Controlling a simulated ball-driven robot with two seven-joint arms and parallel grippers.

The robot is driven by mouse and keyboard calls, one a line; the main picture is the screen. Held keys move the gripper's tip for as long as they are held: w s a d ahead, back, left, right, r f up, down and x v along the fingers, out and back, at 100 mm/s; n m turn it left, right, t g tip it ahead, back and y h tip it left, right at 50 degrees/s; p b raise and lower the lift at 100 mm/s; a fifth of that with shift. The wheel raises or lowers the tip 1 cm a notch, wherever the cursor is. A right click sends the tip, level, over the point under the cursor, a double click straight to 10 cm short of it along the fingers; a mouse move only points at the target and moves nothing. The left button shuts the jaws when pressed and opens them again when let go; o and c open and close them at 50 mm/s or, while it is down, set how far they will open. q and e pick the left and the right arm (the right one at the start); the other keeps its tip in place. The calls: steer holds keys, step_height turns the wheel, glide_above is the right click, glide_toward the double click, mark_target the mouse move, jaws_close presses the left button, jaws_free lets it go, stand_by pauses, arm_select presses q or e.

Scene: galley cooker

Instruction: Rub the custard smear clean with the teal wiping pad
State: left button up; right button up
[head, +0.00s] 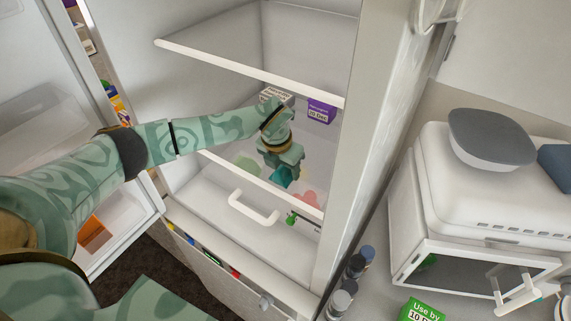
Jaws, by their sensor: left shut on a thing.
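My left gripper (284,163) reaches into the open fridge and is shut on the teal wiping pad (285,176). It holds the pad low at the fridge's lower glass shelf (228,163), close to the front edge. I cannot tell whether the pad touches the glass. A pale yellow-green patch (247,166) shows left of the gripper, and a reddish patch (308,197) shows to its right. I cannot tell which, if either, is the custard smear; the gripper and pad hide part of the shelf. My right gripper is not in view.
A white box (276,93) and a purple box (321,110) stand behind the gripper. An upper shelf edge (245,70) crosses above my arm. Below is a drawer with a white handle (252,208). The open fridge door (40,110) is at left, a white cooker (480,200) at right.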

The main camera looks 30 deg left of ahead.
mark_target(305, 172)
arm_select(q)
steer(key=shift+w+d, duration=0.1)
steer(key=shift+w+d+b, duration=0.3)
steer(key=shift+w+d, duration=0.15)
steer(key=shift+d, duration=0.25)
steer(key=shift+w+d+b, duration=0.35)
steer(key=shift+w+d, duration=0.15)
steer(key=shift+d, duration=0.25)
steer(key=shift+w+d+b, duration=0.3)
steer(key=shift+w+d, duration=0.15)
steer(key=shift+d, duration=0.25)
steer(key=shift+f, duration=0.1)
